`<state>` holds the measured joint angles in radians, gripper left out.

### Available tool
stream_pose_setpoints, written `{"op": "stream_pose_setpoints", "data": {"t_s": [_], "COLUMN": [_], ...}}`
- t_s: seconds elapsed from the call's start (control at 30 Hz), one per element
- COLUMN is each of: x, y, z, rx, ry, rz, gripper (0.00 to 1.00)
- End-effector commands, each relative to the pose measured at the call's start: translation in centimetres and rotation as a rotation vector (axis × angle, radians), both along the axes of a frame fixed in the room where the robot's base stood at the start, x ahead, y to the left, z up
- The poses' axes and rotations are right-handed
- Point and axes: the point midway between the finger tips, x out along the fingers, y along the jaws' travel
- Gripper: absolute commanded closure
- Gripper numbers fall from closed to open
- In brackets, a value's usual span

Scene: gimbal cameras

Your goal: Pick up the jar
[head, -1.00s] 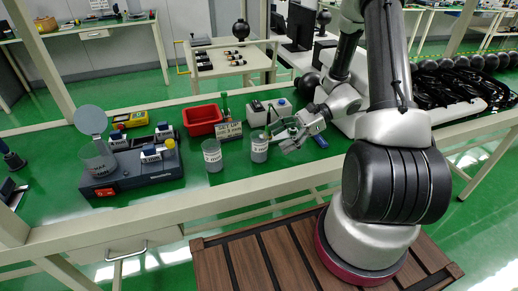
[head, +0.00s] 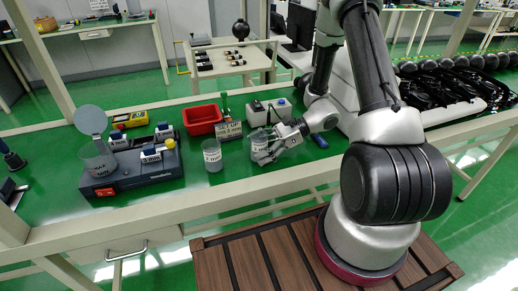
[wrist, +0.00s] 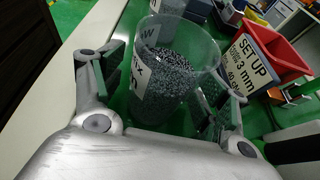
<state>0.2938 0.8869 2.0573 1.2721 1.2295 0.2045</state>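A clear jar with a white label (head: 257,139) stands upright on the green bench, partly hidden by my gripper (head: 267,152). In the wrist view this jar (wrist: 176,75) holds dark grey granules and sits between my two fingers. My gripper (wrist: 168,95) is open, with one finger on each side of the jar. A narrow gap shows at the left finger; I cannot tell whether the right finger touches. A second labelled jar (head: 212,155) stands to the left on the bench, apart from my gripper.
A red bin (head: 202,120) and a "SET UP" sign (head: 229,131) stand just behind the jars. A grey device with a red switch (head: 133,170) lies to the left. A bench rail (head: 190,207) runs along the front.

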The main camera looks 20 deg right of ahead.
Motion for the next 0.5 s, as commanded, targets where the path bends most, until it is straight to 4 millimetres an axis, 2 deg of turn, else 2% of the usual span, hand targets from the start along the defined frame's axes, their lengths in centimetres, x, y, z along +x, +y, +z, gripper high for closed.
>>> {"op": "stream_pose_setpoints", "data": {"t_s": [0.03,0.07,0.3,0.5], "x": [0.0,0.0,0.0,0.01], "y": [-0.01,-0.01,-0.02,-0.03], "z": [0.0,0.0,0.02,0.04], "rx": [0.0,0.0,0.0,0.001], "ry": [0.0,0.0,0.0,-0.001], "rz": [0.0,0.0,0.0,0.0], "gripper": [0.37,0.42,0.86,0.86]}}
